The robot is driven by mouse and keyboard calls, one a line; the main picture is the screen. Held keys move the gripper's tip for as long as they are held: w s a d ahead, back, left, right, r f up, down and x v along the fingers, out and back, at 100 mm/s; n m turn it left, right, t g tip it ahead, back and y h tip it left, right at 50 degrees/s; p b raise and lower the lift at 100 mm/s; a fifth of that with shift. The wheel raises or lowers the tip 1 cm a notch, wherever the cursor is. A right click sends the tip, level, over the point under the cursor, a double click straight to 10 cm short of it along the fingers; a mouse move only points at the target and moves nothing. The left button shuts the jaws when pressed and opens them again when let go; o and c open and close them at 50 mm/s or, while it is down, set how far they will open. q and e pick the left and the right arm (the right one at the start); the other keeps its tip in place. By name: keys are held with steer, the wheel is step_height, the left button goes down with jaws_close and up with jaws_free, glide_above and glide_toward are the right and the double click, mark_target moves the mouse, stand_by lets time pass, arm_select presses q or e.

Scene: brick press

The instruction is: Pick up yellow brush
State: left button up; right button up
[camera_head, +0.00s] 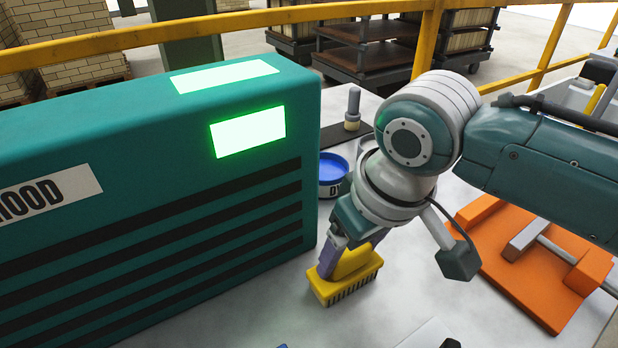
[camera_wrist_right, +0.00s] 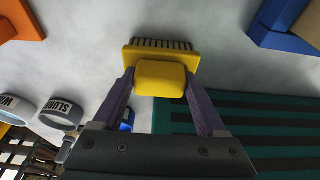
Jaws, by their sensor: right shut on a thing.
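The yellow brush (camera_head: 345,280) has a yellow block, a raised yellow grip and dark bristles. In the head view it is at the centre, bristles down, over the pale table. My right gripper (camera_head: 345,258) is shut on its grip from above. In the right wrist view the brush (camera_wrist_right: 160,75) sits between the two purple fingers of my right gripper (camera_wrist_right: 160,88), its bristles pointing away. I cannot tell whether the bristles touch the table. My left gripper is not in view.
A large teal machine (camera_head: 150,190) with lit green panels stands close on the left. A blue-filled bowl (camera_head: 332,172) is behind the brush. An orange fixture (camera_head: 525,265) lies to the right. The table (camera_head: 385,315) in front of the brush is mostly clear.

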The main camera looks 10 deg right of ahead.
steer(key=shift+r, duration=0.15)
step_height(320, 180, up, 20)
steer(key=p, duration=0.3)
